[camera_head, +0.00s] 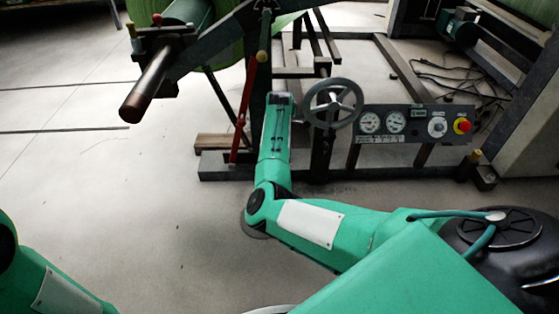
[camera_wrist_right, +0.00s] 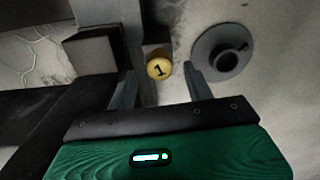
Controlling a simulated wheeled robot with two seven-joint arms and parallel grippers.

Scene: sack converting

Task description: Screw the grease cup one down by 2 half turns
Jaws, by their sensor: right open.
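Grease cup one (camera_wrist_right: 159,68) shows in the right wrist view as a round yellow cap marked with a dark "1". My right gripper (camera_wrist_right: 160,82) is open, with its two dark fingers apart on either side of the cap's lower edge. I cannot tell whether a finger touches it. In the head view my right arm reaches up to the machine frame, and its jaws cannot be made out there. A small yellow cap (camera_head: 261,56) shows on the frame just above the wrist, its number unreadable. My left gripper is not in view.
A spoked handwheel (camera_head: 333,103) stands just right of my right wrist. A gauge panel (camera_head: 415,124) with a red button is further right. A red lever (camera_head: 243,110) is to the left. A grey disc (camera_wrist_right: 222,52) lies right of the cup. The floor at left is clear.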

